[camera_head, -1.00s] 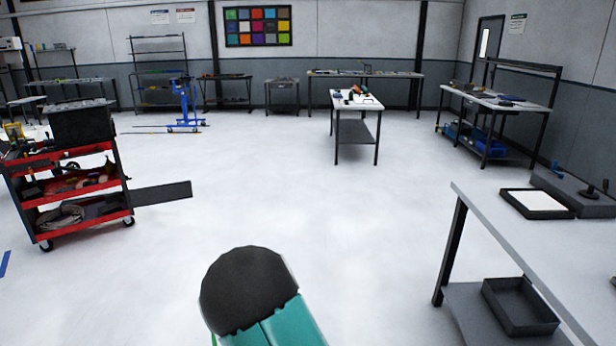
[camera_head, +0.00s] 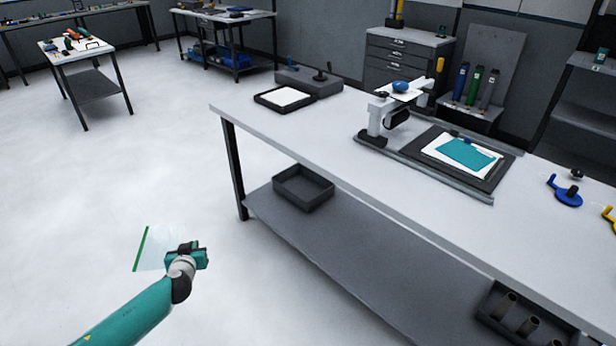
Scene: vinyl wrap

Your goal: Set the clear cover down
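The clear cover (camera_head: 158,250) is a thin see-through sheet with a green strip along its left edge. It is at the lower left, in front of the workbench and above the open floor. My gripper (camera_head: 180,250) is at the sheet's right side and appears shut on it, though the fingertips are small and partly hidden. On the workbench (camera_head: 330,130) a dark board (camera_head: 497,178) bears a white sheet with a teal piece (camera_head: 465,153) on it. A shallow dark tray with a white inside (camera_head: 285,97) lies at the bench's far left end.
A white device (camera_head: 378,122) stands beside the dark board. Blue (camera_head: 567,194) and yellow (camera_head: 609,213) tools lie at the right. An empty dark bin (camera_head: 303,187) sits on the lower shelf. The floor to the left is clear. Another small table (camera_head: 75,50) stands farther back.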

